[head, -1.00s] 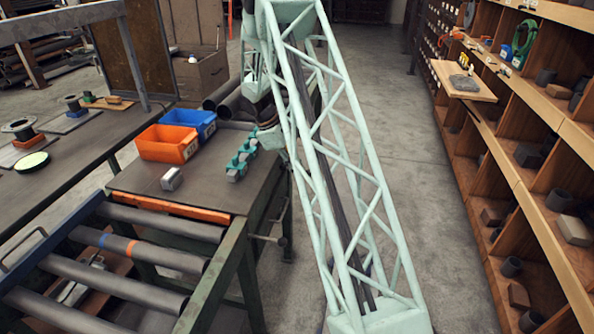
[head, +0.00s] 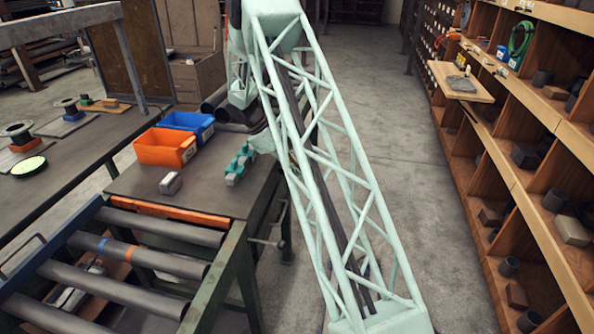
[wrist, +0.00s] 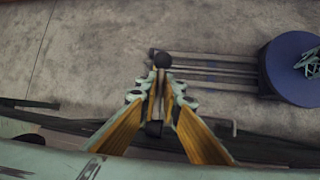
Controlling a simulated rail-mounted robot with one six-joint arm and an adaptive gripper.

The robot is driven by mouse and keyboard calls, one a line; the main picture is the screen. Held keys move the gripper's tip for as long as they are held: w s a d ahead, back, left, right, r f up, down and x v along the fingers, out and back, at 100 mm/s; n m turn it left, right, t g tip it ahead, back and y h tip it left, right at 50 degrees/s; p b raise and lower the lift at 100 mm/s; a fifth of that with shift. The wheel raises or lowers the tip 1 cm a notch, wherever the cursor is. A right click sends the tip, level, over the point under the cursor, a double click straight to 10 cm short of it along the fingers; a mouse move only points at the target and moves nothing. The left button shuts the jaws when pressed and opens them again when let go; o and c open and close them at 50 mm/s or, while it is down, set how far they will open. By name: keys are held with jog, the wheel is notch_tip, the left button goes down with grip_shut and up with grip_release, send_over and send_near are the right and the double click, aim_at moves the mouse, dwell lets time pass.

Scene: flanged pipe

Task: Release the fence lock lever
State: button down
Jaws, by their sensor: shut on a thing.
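In the wrist view my gripper (wrist: 160,95) has its yellow-faced fingers closed around a thin upright lever, which I take to be the fence lock lever (wrist: 163,61). Its round black knob sticks out past the fingertips, over the floor. The lower part of the lever is mostly hidden between the fingers. In the head view my pale green lattice arm covers the gripper and the lever.
The dark table (head: 140,186) carries an orange bin (head: 165,147), a blue bin (head: 188,125) and a small metal block (head: 171,184). A roller conveyor (head: 120,250) joins its front. Wooden shelves (head: 530,115) line the right; the aisle floor (head: 400,140) between is clear.

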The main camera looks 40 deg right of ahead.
jog(key=c, duration=2.8)
grip_release()
jog(key=shift+r, duration=0.1)
jog(key=shift+v, duration=5.95)
jog(key=shift+w, duration=0.1)
